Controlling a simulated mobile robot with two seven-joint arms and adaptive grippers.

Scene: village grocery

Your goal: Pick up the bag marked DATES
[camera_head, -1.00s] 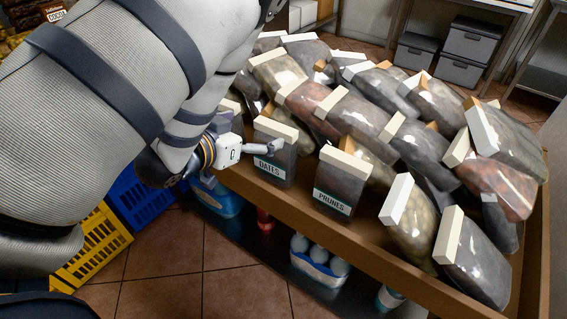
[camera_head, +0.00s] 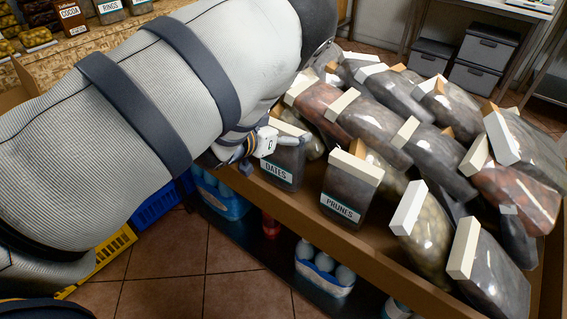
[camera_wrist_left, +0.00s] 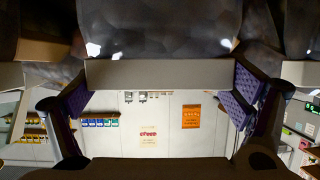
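The DATES bag (camera_head: 283,165) is dark with a cream top strip and a green-and-white label. It stands upright at the front edge of the wooden display, left of the PRUNES bag (camera_head: 347,192). My left gripper (camera_head: 287,139) is at its top, partly covering the strip. In the left wrist view, the two purple-padded fingers (camera_wrist_left: 163,92) are wide apart, near the two ends of a cream strip (camera_wrist_left: 165,73) on a dark bag. I cannot tell whether the pads touch it. My right gripper is not in view.
Many similar bags lie heaped behind and to the right on the wooden display (camera_head: 310,205). Bottles (camera_head: 325,267) stand on the shelf below. A yellow crate (camera_head: 100,255) and a blue crate (camera_head: 155,205) are at lower left. Tiled floor shows in front.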

